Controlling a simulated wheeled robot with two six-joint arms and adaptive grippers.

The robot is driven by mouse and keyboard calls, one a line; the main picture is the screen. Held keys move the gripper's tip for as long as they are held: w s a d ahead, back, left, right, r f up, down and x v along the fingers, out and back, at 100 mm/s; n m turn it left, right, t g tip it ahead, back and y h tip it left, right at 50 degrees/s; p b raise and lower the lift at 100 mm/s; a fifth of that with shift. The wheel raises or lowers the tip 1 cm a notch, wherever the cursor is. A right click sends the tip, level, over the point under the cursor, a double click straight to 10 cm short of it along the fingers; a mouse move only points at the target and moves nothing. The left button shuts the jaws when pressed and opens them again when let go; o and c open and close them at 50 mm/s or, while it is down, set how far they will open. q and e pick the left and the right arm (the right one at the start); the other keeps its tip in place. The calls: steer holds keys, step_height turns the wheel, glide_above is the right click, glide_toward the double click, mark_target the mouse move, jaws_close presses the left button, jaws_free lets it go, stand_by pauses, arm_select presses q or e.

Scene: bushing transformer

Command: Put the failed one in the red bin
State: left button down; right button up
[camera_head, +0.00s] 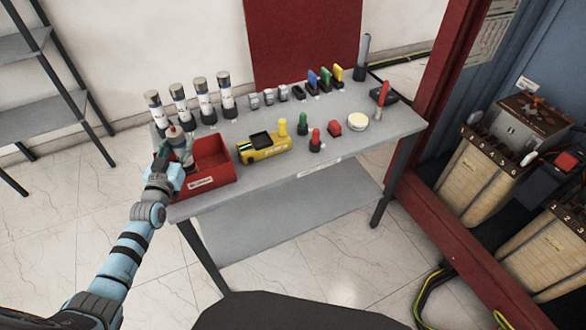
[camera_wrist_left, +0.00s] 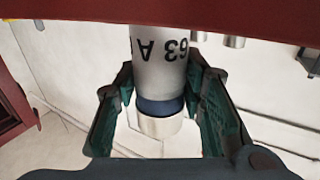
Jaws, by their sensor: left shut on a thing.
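The red bin (camera_head: 212,178) is an open box with a small label, at the front left corner of the grey table. My left gripper (camera_head: 183,153) is at the bin's left side and is shut on a fuse (camera_head: 173,131). In the left wrist view the held fuse (camera_wrist_left: 158,68) is a white cylinder marked "63 A" with a dark band and metal end cap, between the green-lined fingers (camera_wrist_left: 160,112). Its far end is hidden behind a red edge. Whether the fuse is inside the bin's walls or just above them, I cannot tell. My right gripper does not show.
Several white fuses (camera_head: 203,100) stand upright behind the bin. A yellow tester (camera_head: 262,147) lies right of it on the grey table (camera_head: 355,148). Red and green handled tools and coloured pieces stand further right. A red-framed cabinet (camera_head: 450,215) is at the right.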

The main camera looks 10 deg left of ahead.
arm_select(q)
steer(key=shift+f, duration=0.7)
steer(key=shift+r, duration=0.1)
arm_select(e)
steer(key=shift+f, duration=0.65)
arm_select(q)
steer(key=c, duration=1)
jaws_free()
steer(key=shift+r, duration=0.1)
steer(key=shift+o, duration=0.2)
steer(key=shift+s, duration=0.1)
steer(key=s, duration=0.5)
steer(key=s+d, duration=0.1)
steer(key=s, duration=0.1)
steer(key=shift+s+d, duration=0.1)
steer(key=shift+s, duration=0.05)
